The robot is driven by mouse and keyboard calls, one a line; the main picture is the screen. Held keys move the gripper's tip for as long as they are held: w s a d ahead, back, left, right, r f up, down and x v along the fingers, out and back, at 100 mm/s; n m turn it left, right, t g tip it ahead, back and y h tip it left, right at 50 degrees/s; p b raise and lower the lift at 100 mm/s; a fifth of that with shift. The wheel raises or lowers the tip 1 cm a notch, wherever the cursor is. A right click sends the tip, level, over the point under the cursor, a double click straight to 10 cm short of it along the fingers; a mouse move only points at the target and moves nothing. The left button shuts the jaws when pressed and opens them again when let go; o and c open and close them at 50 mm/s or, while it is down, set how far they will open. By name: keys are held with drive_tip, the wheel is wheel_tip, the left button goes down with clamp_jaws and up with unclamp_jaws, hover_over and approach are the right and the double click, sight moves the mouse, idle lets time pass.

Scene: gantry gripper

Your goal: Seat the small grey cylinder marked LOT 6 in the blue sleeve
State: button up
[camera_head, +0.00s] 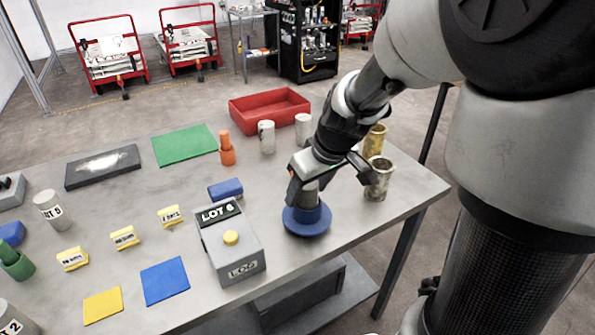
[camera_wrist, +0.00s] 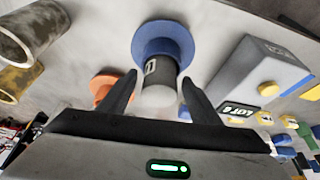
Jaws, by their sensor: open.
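A small grey cylinder (camera_wrist: 160,82) with a dark label stands in the round blue sleeve (camera_wrist: 163,38), its upper part showing above the collar. The label's writing is not readable. In the head view, the flanged blue sleeve (camera_head: 307,224) rests near the table's front edge, with the cylinder (camera_head: 308,198) rising from it. My gripper (camera_head: 325,180) is above the sleeve. In the wrist view, the fingers of my gripper (camera_wrist: 159,92) are apart on either side of the cylinder, with gaps showing. How deep the cylinder sits is hidden.
A grey box (camera_head: 232,262) marked LOT 6 with a yellow button stands left of the sleeve. A metal cup (camera_head: 378,182) stands close to its right. A red tray (camera_head: 268,106), an orange piece (camera_head: 227,156) and pale cylinders (camera_head: 266,140) stand behind.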

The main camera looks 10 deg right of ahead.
drive_tip(key=p+v, duration=0.7)
drive_tip(key=v, duration=0.5)
drive_tip(key=shift+r, duration=0.25)
